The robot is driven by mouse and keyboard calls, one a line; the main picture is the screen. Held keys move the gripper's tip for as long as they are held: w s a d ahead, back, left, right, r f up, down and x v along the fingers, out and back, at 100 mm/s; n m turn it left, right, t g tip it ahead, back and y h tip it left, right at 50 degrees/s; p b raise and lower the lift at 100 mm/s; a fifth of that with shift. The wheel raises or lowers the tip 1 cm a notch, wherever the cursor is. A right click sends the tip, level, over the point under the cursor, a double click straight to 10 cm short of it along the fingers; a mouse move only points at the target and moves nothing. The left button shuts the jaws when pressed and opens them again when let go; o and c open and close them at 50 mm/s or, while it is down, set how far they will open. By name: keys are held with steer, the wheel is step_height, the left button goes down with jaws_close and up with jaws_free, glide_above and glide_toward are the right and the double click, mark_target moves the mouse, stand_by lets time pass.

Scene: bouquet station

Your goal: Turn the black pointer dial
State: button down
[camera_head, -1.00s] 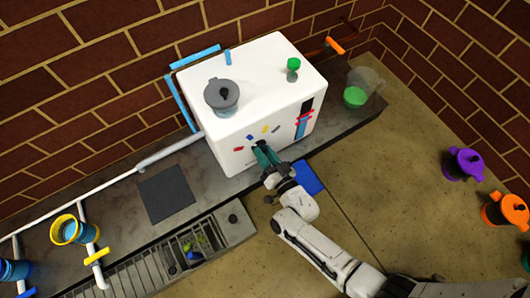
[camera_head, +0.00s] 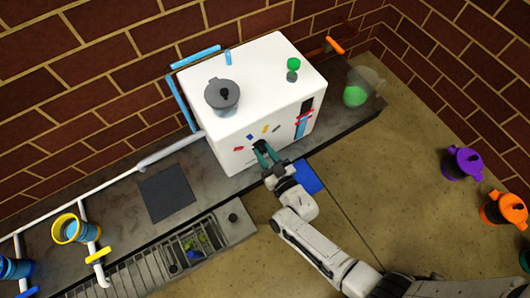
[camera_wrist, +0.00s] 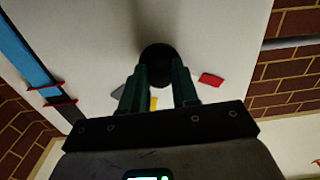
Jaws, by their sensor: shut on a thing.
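The black pointer dial (camera_head: 259,146) is on the front face of the white machine (camera_head: 226,151), ringed by small red, blue, yellow and grey marks. In the wrist view the dial (camera_wrist: 157,58) shows as a dark round knob; its pointer direction cannot be made out. My gripper (camera_head: 263,154) reaches the dial from the front. In the wrist view its two green fingers (camera_wrist: 160,80) are on either side of the dial, shut on it. Parts of the dial are hidden behind the fingers.
A grey lidded pot (camera_head: 221,96) and a small green-topped piece (camera_head: 293,64) are on the machine. A clear vessel with green contents (camera_head: 356,95) stands at its right. A blue pad (camera_head: 306,177) lies close to my wrist. Purple (camera_head: 463,163) and orange (camera_head: 503,209) pitchers stand far right.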

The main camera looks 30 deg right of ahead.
steer(key=c, duration=0.8)
jaws_free()
steer(key=shift+c, duration=0.2)
steer(key=s+p, duration=0.2)
steer(key=s, duration=0.8)
steer(key=shift+s+p, duration=0.4)
